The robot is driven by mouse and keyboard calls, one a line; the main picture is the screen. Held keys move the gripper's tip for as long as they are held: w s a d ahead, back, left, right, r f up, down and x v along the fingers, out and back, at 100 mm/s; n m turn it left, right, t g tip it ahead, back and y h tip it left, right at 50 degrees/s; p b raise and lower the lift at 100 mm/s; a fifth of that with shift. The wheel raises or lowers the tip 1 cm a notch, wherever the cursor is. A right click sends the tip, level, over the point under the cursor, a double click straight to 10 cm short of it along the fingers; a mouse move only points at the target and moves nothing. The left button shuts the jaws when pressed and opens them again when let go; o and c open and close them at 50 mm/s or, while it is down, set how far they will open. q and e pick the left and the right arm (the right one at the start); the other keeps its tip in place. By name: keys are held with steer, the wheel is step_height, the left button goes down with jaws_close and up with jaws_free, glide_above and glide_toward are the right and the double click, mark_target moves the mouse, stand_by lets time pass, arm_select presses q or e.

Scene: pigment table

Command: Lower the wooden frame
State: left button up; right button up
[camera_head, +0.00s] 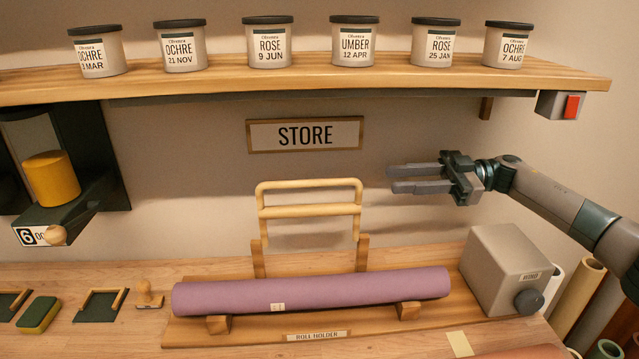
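The wooden frame (310,211) stands raised behind the roll holder, a light wooden loop with a top bar and a lower bar between two posts. A purple roll (340,290) lies across the supports of the roll holder (380,323) in front of it. My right gripper (390,179) reaches in from the right, to the right of the frame's top bar and apart from it. Its two fingers point left with a gap between them, and nothing shows in the gap. My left gripper is not in view.
A grey box with a knob (506,268) stands right of the roll. A shelf (300,80) with several labelled jars runs above. A dark dispenser with a yellow cylinder (51,178) hangs at left. A stamp (147,294) and a sponge (38,314) lie at front left.

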steer(key=p, duration=0.2)
glide_toward(320, 183)
steer(key=a+p, duration=0.1)
steer(key=a, duration=0.2)
steer(key=a+p, duration=0.1)
steer(key=a, duration=0.2)
steer(key=a+p, duration=0.2)
steer(key=a, duration=0.1)
steer(key=shift+w+f, duration=0.1)
steer(key=shift+w, duration=0.2)
steer(key=shift+a+f, duration=0.1)
steer(key=shift+a, duration=0.4)
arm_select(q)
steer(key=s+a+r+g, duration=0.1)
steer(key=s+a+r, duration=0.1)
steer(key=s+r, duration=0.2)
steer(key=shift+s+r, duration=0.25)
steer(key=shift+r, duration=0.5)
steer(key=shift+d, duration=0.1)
arm_select(e)
jaws_close()
